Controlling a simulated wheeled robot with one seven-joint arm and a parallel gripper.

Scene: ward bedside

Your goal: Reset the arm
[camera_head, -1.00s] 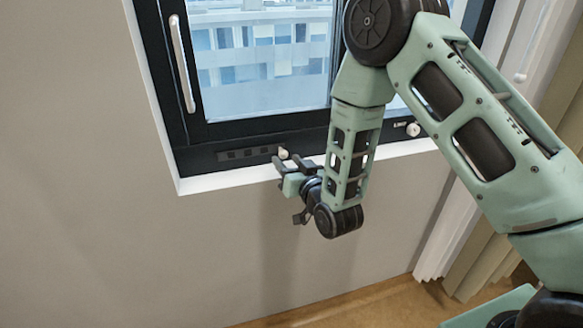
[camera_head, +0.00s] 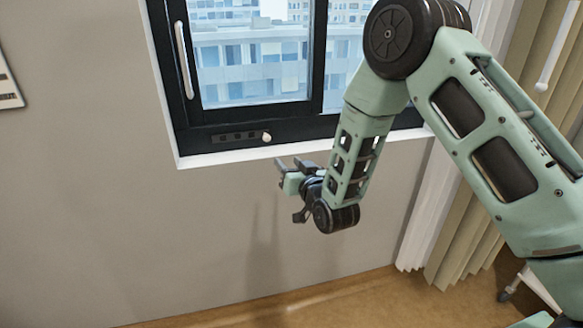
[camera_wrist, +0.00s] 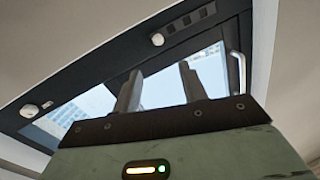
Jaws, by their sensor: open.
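My gripper (camera_head: 290,170) is open and empty, in front of the wall just below the white window sill. My green arm reaches in from the right, bent at the elbow, with the wrist low. In the wrist view my gripper (camera_wrist: 160,88) shows two grey fingers standing apart with nothing between them. The window (camera_head: 255,75) has a dark frame and is behind and above my gripper. A light round knob (camera_head: 266,138) sits on its lower frame, apart from the fingers.
A white handle (camera_head: 184,60) stands on the window's left side. Curtains (camera_head: 480,225) hang at the right, partly behind my arm. The wall (camera_head: 110,210) at the left is bare below a white panel (camera_head: 8,80). Brown floor (camera_head: 300,305) shows at the bottom.

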